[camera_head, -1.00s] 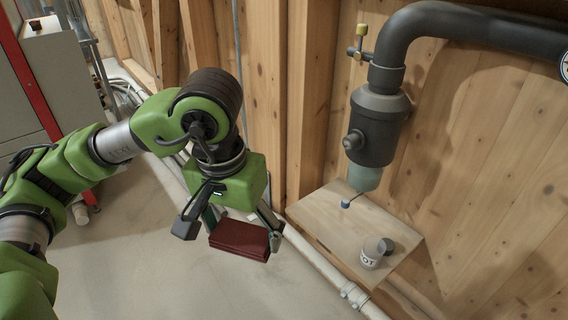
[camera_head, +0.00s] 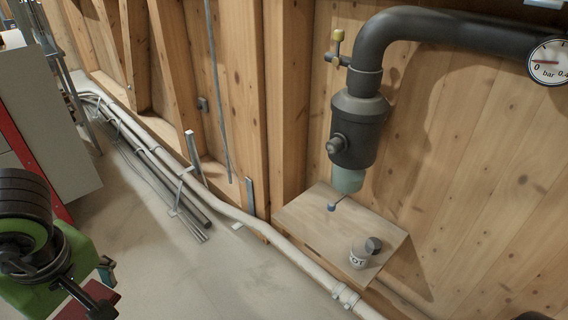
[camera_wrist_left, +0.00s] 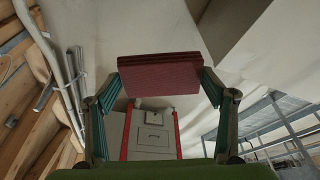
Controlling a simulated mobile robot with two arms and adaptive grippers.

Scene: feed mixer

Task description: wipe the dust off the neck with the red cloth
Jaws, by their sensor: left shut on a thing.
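The red cloth (camera_wrist_left: 160,78) is a folded pad held between the fingers of my left gripper (camera_wrist_left: 162,84) in the left wrist view. A small part of the cloth (camera_head: 76,309) shows at the lower left of the head view, beside my left gripper (camera_head: 92,290), far from the pipe. On the right wall a dark valve body (camera_head: 357,130) hangs from a thick bent pipe (camera_head: 385,42). A short pale grey-green neck (camera_head: 348,179) sticks out below it, above a shelf. I cannot make out the dust on it.
A small lever with a bluish end (camera_head: 334,206) is by the neck. A pressure gauge (camera_head: 549,62) is at upper right. Pale pipes (camera_head: 225,207) run along the wall.

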